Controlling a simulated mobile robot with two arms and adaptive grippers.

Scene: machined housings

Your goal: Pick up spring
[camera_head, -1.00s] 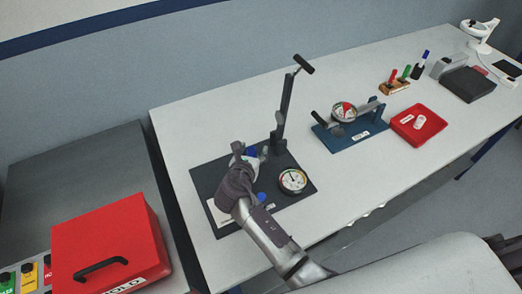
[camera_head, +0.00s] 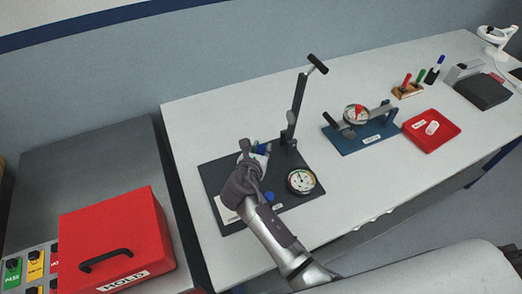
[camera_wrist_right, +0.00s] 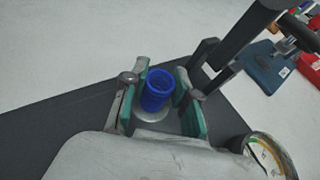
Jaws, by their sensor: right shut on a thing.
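The blue coiled spring (camera_wrist_right: 158,90) stands upright over a round silver disc (camera_wrist_right: 153,113) in the right wrist view. My right gripper (camera_wrist_right: 160,96) has its green-padded fingers on both sides of the spring and is shut on it. I cannot tell whether the spring is lifted off the disc. My left gripper is not in view.
The dark press plate (camera_head: 223,172) carries a tall lever post (camera_head: 298,105), a dial gauge (camera_head: 301,181) and a blue part (camera_head: 268,196). A blue gauge fixture (camera_head: 350,147) and a red tray (camera_head: 447,145) stand to the right. A red HOLD box (camera_head: 110,235) is at left.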

